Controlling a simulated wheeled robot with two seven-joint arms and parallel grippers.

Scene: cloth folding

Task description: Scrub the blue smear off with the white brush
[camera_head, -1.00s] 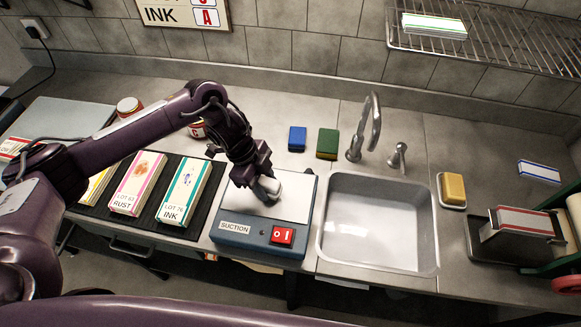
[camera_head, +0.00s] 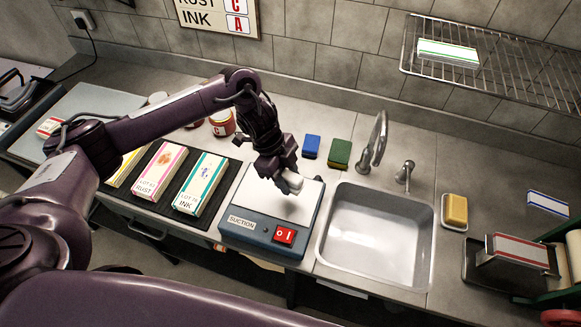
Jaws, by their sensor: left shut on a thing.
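My left gripper (camera_head: 282,172) is shut on a small white object, the white brush (camera_head: 292,184) as far as I can tell. It holds the brush over the pale top of the suction box (camera_head: 248,199), towards its right side. A small dark patch shows just under the brush; I cannot tell whether it is the blue smear or shadow, or whether the brush touches the top. The gripper hides part of the box's back edge. My right gripper is not in view.
Boxes marked RUST (camera_head: 160,172) and INK (camera_head: 201,182) lie on a dark mat to the left. A blue sponge (camera_head: 311,146) and a green sponge (camera_head: 340,153) lie behind. The sink (camera_head: 375,235) and yellow soap (camera_head: 456,209) are to the right.

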